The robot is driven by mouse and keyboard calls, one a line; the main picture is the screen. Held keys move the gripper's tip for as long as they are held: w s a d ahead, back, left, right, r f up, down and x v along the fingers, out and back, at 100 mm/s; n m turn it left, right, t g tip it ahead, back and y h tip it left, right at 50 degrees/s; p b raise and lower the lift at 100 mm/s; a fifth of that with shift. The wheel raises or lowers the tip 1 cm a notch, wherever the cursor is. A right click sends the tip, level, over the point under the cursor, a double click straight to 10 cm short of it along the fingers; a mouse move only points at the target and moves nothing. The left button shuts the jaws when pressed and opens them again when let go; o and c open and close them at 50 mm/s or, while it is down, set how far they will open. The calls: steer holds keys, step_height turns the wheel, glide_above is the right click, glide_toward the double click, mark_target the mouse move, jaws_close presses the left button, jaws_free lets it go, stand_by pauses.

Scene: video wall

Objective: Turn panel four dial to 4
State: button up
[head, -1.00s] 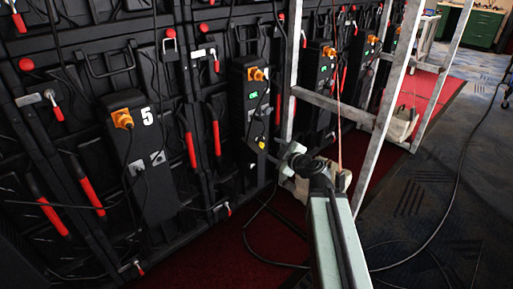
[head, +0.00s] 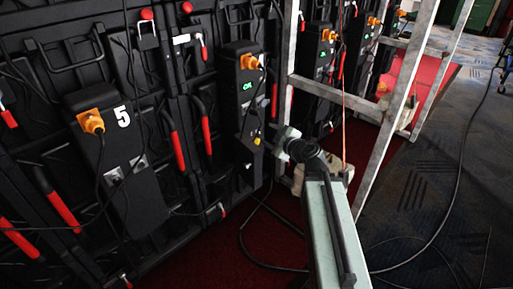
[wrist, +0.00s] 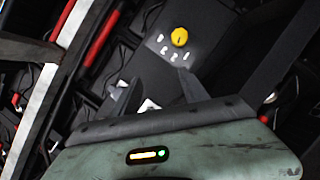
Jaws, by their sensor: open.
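A black panel box (head: 240,110) with a green lit display stands right of the box marked 5; I see no number on it. Its small yellow dial (head: 257,141) is low on its front. In the wrist view the round yellow dial (wrist: 180,37) sits above a row of small white marks, and its pointer setting is too small to read. My gripper (head: 285,143) is just right of the dial in the head view. In the wrist view my gripper (wrist: 158,80) has two dark fingers apart, empty, below the dial and not touching it.
The box marked 5 (head: 120,165) is on the left with an orange plug (head: 91,121). A metal frame (head: 395,90) rises right of my arm. Cables hang on the wall and lie on the floor (head: 430,225). Carpet to the right is mostly clear.

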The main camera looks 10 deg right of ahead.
step_height(320, 180, down, 7)
steer(key=b, duration=0.5)
steer(key=shift+a+b, duration=0.15)
steer(key=shift+b, duration=0.2)
